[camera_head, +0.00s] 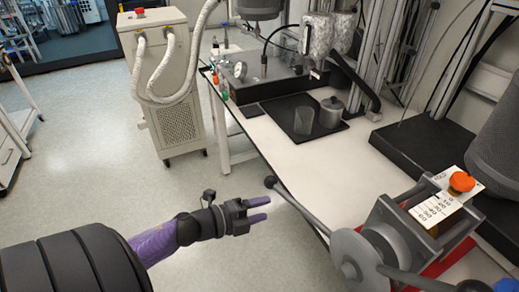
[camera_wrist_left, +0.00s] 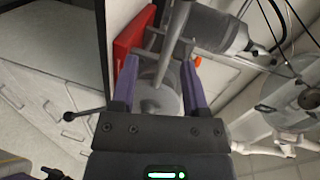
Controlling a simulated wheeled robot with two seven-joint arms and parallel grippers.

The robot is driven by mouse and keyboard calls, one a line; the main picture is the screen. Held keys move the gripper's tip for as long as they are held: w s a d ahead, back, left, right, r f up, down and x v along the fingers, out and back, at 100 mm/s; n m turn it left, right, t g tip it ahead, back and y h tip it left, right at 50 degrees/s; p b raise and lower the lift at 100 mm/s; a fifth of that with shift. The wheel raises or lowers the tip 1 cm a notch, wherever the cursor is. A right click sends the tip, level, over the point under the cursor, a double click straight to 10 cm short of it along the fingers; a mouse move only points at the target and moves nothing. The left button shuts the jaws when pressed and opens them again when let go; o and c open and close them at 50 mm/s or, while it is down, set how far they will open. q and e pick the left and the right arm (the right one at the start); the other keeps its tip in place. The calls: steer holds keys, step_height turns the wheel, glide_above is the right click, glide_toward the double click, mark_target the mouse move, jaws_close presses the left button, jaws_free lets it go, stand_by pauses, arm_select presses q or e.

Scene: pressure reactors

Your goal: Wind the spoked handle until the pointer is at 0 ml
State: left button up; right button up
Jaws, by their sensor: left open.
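The spoked handle (camera_head: 350,258) is at the lower right in the head view, a grey hub with rod-like spokes. One spoke reaches up-left to a dark ball knob (camera_head: 270,182); another runs right. The white scale plate (camera_head: 432,211) with ml numbers sits on the metal block behind it, beside an orange knob (camera_head: 462,181). I cannot tell the pointer's reading. My left gripper (camera_head: 268,208) is open and empty, just left of the up-left spoke. In the left wrist view the hub (camera_wrist_left: 158,102) shows between my open purple fingers (camera_wrist_left: 160,64), beyond them. My right gripper is out of view.
A white bench (camera_head: 300,165) carries a black tray (camera_head: 300,118) with a beaker and a metal cup. A beige cabinet with hoses (camera_head: 165,90) stands at the back left. A grey cylinder (camera_head: 498,135) stands at the right. The floor left of the bench is clear.

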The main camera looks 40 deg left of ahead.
mark_target(287, 200)
arm_select(q)
steer(key=shift+m, duration=0.4)
steer(key=x, duration=0.3)
steer(key=r+b+x, duration=0.1)
steer(key=x, duration=0.5)
steer(key=shift+w+d+r+b, duration=0.1)
steer(key=shift+w+d+b, duration=0.3)
jaws_close()
stand_by(0.5)
